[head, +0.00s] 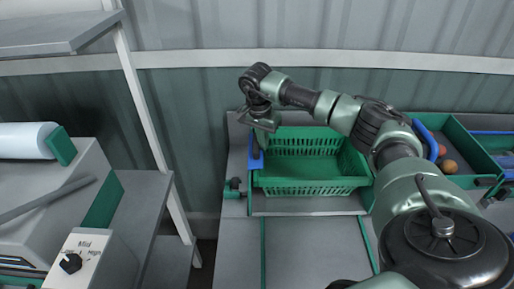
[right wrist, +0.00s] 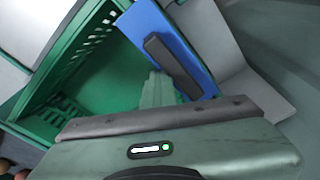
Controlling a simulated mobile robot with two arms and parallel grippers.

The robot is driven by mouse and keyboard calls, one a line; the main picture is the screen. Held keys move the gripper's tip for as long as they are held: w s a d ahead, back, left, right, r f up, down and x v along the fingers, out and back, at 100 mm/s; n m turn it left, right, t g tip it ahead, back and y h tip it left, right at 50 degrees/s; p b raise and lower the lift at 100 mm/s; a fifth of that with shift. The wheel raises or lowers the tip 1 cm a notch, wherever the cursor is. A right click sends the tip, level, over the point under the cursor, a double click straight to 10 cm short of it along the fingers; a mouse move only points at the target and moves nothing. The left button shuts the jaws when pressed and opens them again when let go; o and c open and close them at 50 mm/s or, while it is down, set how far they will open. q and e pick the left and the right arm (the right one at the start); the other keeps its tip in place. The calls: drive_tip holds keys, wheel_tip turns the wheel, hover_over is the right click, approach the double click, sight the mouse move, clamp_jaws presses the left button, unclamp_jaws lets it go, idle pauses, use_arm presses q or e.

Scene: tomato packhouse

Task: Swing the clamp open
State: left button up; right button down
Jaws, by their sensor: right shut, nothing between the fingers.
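The clamp appears as a blue bar (head: 256,160) along the left side of the green crate (head: 312,182). In the right wrist view the blue bar (right wrist: 150,22) carries a black strip or handle (right wrist: 172,66) and lies along the crate's rim. My right gripper (head: 263,142) is shut and empty, pointing down at the crate's left edge, close to the blue bar. Its fingertips (right wrist: 160,88) show beside the black strip; I cannot tell whether they touch it. The gripper hides the bar's far end in the head view. My left gripper is not in view.
The crate looks empty. A dark knob (head: 234,184) sits left of it. Another green crate (head: 456,180) with a few round fruits and a blue bar stands at the right. A grey machine (head: 50,190) and a shelf post (head: 145,100) stand at the left.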

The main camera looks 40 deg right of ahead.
drive_tip(key=shift+w+a+r, duration=0.55)
drive_tip(key=shift+a+r, duration=0.1)
drive_tip(key=shift+a, duration=0.15)
drive_tip(key=shift+a+r, duration=0.1)
drive_tip(key=shift+a, duration=0.2)
drive_tip(key=shift+d+r+p, duration=0.15)
drive_tip(key=shift+r+p, duration=0.45)
drive_tip(key=shift+p, duration=0.25)
drive_tip(key=shift+w+r+p, duration=0.35)
drive_tip(key=shift+r+p, duration=0.25)
drive_tip(key=shift+r, duration=0.15)
drive_tip(key=shift+s+d+r, duration=0.1)
drive_tip(key=shift+s+d, duration=0.25)
drive_tip(key=shift+s, duration=0.05)
drive_tip(key=shift+s+d, duration=0.25)
drive_tip(key=shift+d, duration=0.25)
drive_tip(key=shift+s+d, duration=1.5)
drive_tip(key=shift+d, duration=0.2)
